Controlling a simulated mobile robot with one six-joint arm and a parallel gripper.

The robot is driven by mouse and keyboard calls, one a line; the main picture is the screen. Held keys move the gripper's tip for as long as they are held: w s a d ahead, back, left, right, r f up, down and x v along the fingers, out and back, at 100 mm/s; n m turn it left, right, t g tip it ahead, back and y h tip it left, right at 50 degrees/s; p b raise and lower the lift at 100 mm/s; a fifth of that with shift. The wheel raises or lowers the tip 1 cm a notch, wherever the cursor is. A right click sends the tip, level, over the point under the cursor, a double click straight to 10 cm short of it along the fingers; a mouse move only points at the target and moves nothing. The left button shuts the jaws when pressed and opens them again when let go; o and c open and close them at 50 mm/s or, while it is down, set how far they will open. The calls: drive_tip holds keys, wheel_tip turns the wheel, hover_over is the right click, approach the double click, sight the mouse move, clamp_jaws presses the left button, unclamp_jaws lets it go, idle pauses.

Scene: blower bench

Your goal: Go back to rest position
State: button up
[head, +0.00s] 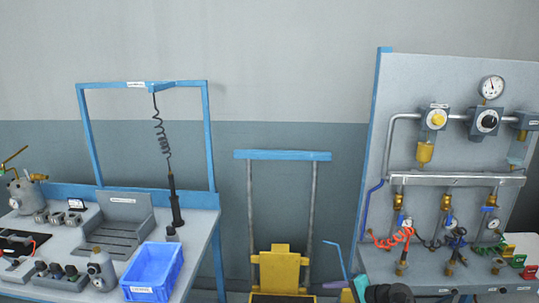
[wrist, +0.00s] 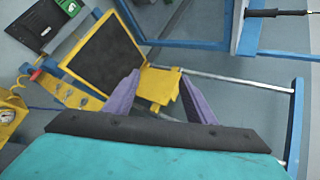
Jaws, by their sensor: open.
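My gripper shows in the wrist view (wrist: 160,76), with two purple fingers spread apart and nothing between them. Its teal body and dark crossbar fill the bottom of that view. Beyond the fingers is a yellow cart (wrist: 158,86) with a dark top panel (wrist: 105,52); I cannot tell the distance to it. In the head view only a little of my gripper shows, low and right of centre, near the front of the panel bench on the right. The yellow cart (head: 280,268) stands left of it there.
A workbench on the left holds a blue bin (head: 152,270), grey fixtures and a hanging screwdriver (head: 175,203). On the right, an upright panel (head: 450,75) carries gauges, valves and hoses. A blue-topped handle frame (head: 282,155) rises behind the cart, between the benches.

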drive_tip(key=s+a+f+n+g+h, duration=0.15)
drive_tip(key=s+a+f+g, duration=0.25)
drive_tip(key=s+a+f, duration=0.5)
drive_tip(key=s+a+f+n+g, duration=0.35)
drive_tip(key=s+a+f, duration=0.25)
drive_tip(key=s+f, duration=0.7)
drive_tip(key=s+f+n+g+h, duration=0.1)
drive_tip(key=s+f+g+h, duration=0.15)
drive_tip(key=s+f, duration=0.45)
drive_tip(key=s+d+n+g+h, duration=0.2)
drive_tip(key=s+d+n+h, duration=0.2)
drive_tip(key=s+d, duration=0.5)
drive_tip(key=s+f, duration=0.1)
drive_tip(key=s, duration=0.2)
drive_tip(key=shift+s+d+g, duration=0.15)
drive_tip(key=shift+s+g, duration=0.15)
drive_tip(key=shift+s, duration=0.05)
